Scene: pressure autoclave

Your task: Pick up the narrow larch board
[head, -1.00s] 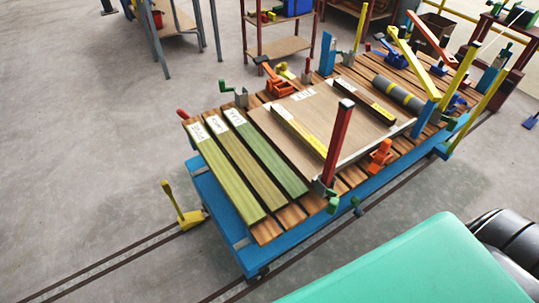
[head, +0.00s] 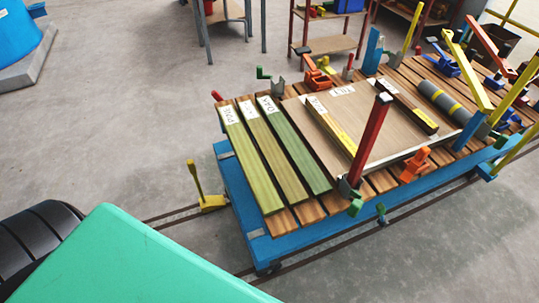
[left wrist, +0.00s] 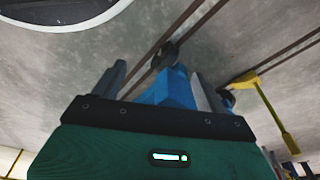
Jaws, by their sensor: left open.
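Several labelled boards lie on a slatted wooden trolley top (head: 285,217). Three green-tinted boards lie side by side at its left end: the left one (head: 250,165), the middle one (head: 272,155) and the right one (head: 293,150). A narrow yellow board (head: 332,128) and a narrow dark board (head: 408,108) lie on a pale panel (head: 365,120). The labels are too small to tell which is larch. My left gripper (left wrist: 160,85) shows in the left wrist view, fingers apart and empty, with blue trolley frame visible beyond them. My right gripper is out of view.
A red upright post (head: 370,140) and an orange clamp (head: 415,163) stand along the trolley's near side. A yellow pedal lever (head: 205,190) sticks out at its left. A grey roller (head: 450,105) lies farther right. Open floor is left of the trolley.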

